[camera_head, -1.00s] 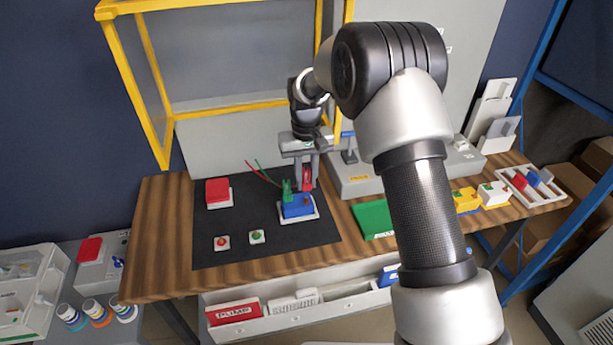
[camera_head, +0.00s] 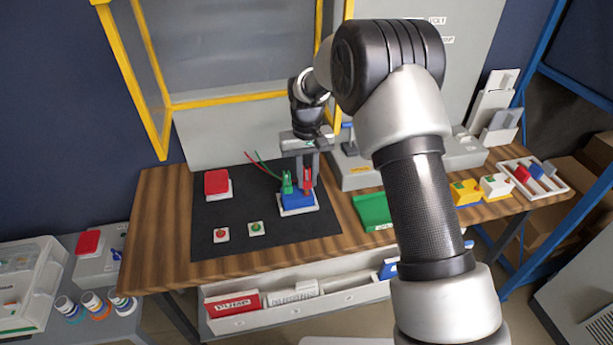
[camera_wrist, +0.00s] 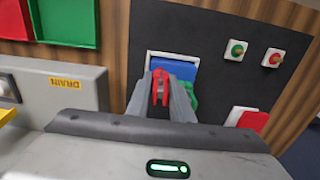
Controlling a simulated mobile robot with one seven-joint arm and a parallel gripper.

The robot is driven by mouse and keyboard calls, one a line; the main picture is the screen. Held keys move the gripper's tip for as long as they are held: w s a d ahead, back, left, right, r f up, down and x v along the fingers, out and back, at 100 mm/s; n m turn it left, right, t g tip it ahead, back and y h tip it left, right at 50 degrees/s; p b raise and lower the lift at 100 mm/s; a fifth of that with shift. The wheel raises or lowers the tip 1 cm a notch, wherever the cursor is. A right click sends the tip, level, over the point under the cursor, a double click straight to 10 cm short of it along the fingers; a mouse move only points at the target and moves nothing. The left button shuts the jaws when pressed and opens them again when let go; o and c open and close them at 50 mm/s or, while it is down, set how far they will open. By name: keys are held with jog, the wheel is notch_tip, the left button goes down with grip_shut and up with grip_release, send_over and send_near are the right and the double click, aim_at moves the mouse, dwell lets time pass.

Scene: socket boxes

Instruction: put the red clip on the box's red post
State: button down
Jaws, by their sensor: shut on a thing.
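The blue box (camera_head: 298,202) sits on a white base on the black mat, with a green clip (camera_head: 286,184) standing upright at its left side. My gripper (camera_head: 307,183) is shut on the red clip (camera_head: 307,176) and holds it upright at the right side of the box top. In the wrist view the red clip (camera_wrist: 158,88) is between the fingers, in front of the blue box (camera_wrist: 176,68). The green clip (camera_wrist: 193,98) is partly hidden by a finger. The red post is hidden, so I cannot tell whether the clip touches it.
Red and green wires rise beside the green clip. A red block (camera_head: 217,183) and two small button plates, red (camera_head: 221,235) and green (camera_head: 256,229), lie on the mat (camera_head: 270,247). A green tray (camera_head: 373,209) and a grey cabinet (camera_head: 357,180) stand to the right.

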dwell(0.3)
jog(key=shift+f+b, duration=0.4)
jog(key=shift+f, duration=0.35)
jog(key=shift+f, duration=0.3)
jog(key=shift+f+b, duration=0.2)
jog(key=shift+b, duration=0.1)
jog(key=c, duration=1.5)
grip_release()
notch_tip(320, 180, up, 18)
jog(key=p, duration=1.1)
jog(key=shift+f, duration=0.2)
